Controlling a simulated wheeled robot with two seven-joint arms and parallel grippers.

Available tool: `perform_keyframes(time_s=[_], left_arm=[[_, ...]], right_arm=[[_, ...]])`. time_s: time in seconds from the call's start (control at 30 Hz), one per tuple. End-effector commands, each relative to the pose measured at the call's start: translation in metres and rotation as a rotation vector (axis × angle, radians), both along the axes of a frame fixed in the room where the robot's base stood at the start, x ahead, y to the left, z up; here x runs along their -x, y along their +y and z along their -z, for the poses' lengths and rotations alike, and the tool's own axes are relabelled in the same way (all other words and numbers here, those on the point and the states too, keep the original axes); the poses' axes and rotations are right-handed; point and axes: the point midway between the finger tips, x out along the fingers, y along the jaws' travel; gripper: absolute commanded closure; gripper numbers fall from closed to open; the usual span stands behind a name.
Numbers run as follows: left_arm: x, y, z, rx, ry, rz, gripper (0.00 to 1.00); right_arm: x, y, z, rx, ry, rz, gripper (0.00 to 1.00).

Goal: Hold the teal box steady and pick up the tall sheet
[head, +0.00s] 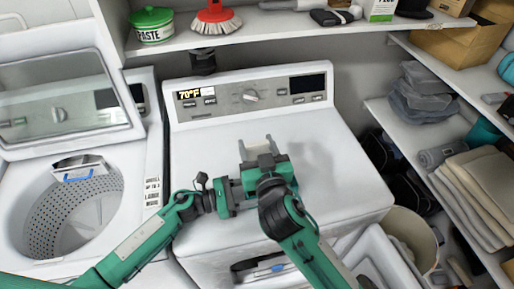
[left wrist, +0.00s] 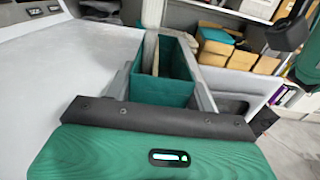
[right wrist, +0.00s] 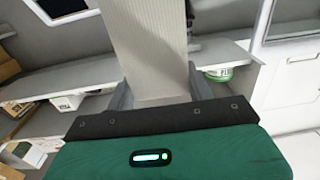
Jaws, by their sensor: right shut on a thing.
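An open-topped teal box (left wrist: 177,88) with a thin tan piece standing inside lies between the fingers of my left gripper (left wrist: 165,80) in the left wrist view. I cannot tell whether both fingers press on its walls. In the head view my left gripper (head: 230,195) points right, beside my right one, and its fingertips are hidden. My right gripper (head: 258,150) is over the front of the washer top. It is shut on the tall sheet (right wrist: 150,45), a pale grey-beige panel that rises between its fingers in the right wrist view. Only a short pale part shows in the head view.
A white washer (head: 330,165) stands under my grippers. An open top-loader (head: 75,215) is at the left. A shelf above holds a green tin (head: 152,27) and a red brush (head: 215,18). Side shelves at the right hold folded cloths (head: 475,185). A bin (head: 408,235) stands low at the right.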

Motion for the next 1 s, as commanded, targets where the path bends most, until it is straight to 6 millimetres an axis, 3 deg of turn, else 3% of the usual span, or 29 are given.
perform_keyframes(time_s=[0.03, 0.1, 0.13, 0.53, 1.0], left_arm=[[0.0, 0.0, 0.0, 0.0, 0.0, 0.0, 0.36], [0.0, 0.0, 0.0, 0.0, 0.0, 0.0, 0.22], [0.0, 0.0, 0.0, 0.0, 0.0, 0.0, 0.2], [0.004, 0.01, 0.0, -0.001, 0.001, 0.0, 0.2], [0.035, 0.096, 0.001, -0.002, 0.003, -0.001, 0.2]], right_arm=[[0.0, 0.0, 0.0, 0.0, 0.0, 0.0, 0.78], [0.0, 0.0, 0.0, 0.0, 0.0, 0.0, 0.78], [0.0, 0.0, 0.0, 0.0, 0.0, 0.0, 0.78], [0.0, 0.0, 0.0, 0.0, 0.0, 0.0, 0.78], [0.0, 0.0, 0.0, 0.0, 0.0, 0.0, 0.78]])
